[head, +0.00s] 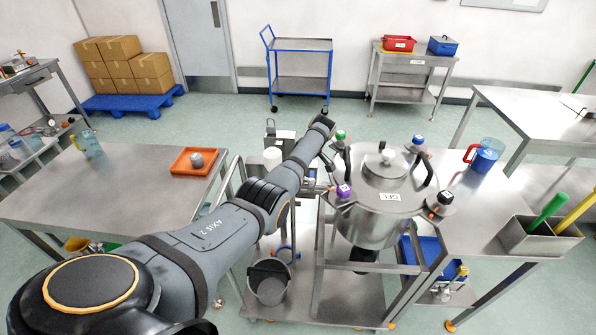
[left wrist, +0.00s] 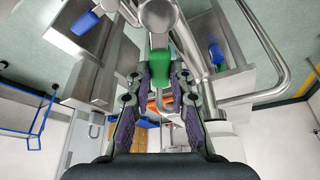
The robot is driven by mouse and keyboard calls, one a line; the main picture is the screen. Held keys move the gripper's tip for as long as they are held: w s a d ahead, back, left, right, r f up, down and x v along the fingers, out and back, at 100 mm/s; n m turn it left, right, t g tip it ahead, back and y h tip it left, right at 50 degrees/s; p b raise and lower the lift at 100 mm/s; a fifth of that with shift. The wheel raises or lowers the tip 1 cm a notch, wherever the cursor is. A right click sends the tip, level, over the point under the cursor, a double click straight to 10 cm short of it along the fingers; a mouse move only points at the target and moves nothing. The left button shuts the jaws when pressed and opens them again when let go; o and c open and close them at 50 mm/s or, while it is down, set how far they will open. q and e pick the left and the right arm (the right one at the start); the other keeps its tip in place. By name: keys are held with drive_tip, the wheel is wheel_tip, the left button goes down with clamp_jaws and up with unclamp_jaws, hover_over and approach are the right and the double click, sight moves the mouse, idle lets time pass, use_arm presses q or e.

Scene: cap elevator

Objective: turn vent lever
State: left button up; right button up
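A green lever handle (left wrist: 158,72) hangs from a grey metal fitting (left wrist: 158,18) in the left wrist view. My left gripper (left wrist: 160,82) has its fingers on both sides of this handle, with no clear gap, and looks shut on it. In the head view my left arm reaches from the lower left to the left side of the steel pressure vessel (head: 371,230). That arm hides the left gripper and the green lever there. The vessel has a lidded top (head: 386,165) with several coloured knobs around its rim. My right gripper is not in view.
The vessel stands in a metal frame between a left steel table with an orange tray (head: 195,161) and a right table with a blue jug (head: 486,155). A bucket (head: 269,281) sits below. Pipes (left wrist: 265,45) run close beside the left gripper.

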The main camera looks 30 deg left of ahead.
sight(309, 180)
use_arm(q)
drive_tip(key=o, duration=0.4)
drive_tip(key=v, duration=1.2)
drive_tip(key=shift+c, duration=0.2)
